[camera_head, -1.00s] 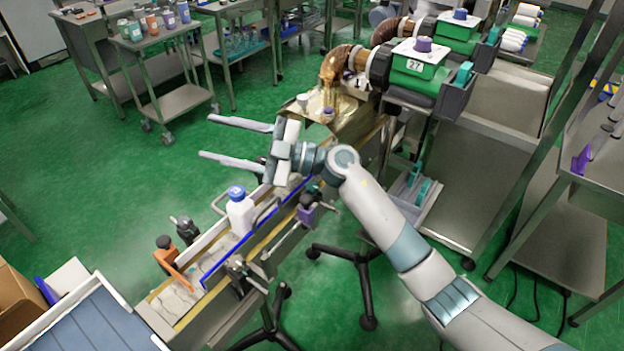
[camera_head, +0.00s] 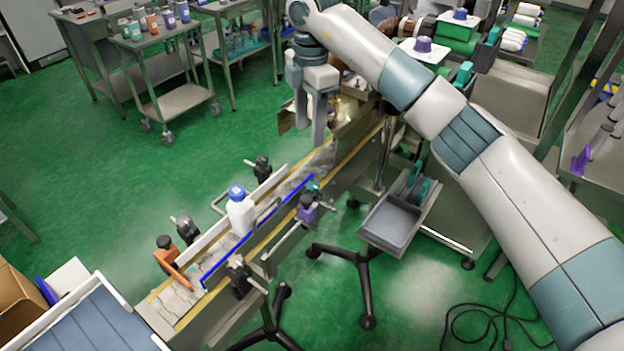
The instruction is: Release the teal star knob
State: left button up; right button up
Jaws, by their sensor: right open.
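A small teal knob (camera_head: 314,187) shows on the near-side rail of the conveyor (camera_head: 322,158), just above and right of a purple knob (camera_head: 307,212). Its star shape is too small to make out. My right gripper (camera_head: 309,134) is open and empty, its fingers pointing down over the far end of the conveyor. It is apart from the teal knob, beyond it and higher. My left gripper is not in view.
A white bottle with a blue cap (camera_head: 240,212) stands on the conveyor between rails. An orange lever (camera_head: 172,262) and black clamps (camera_head: 262,168) line it. A grey tray (camera_head: 392,222) with teal-handled items is to the right. My right arm hides part of the machine.

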aim_at(312, 186)
jog(key=shift+w+d+r, duration=0.1)
jog(key=shift+d+r, duration=0.1)
jog(key=shift+d, duration=0.1)
jog(key=shift+f, duration=0.1)
notch_tip(312, 186, down, 16)
jog(key=p, duration=0.6)
jog(key=shift+f, duration=0.65)
jog(key=shift+c, duration=0.6)
jog(key=c, duration=0.9)
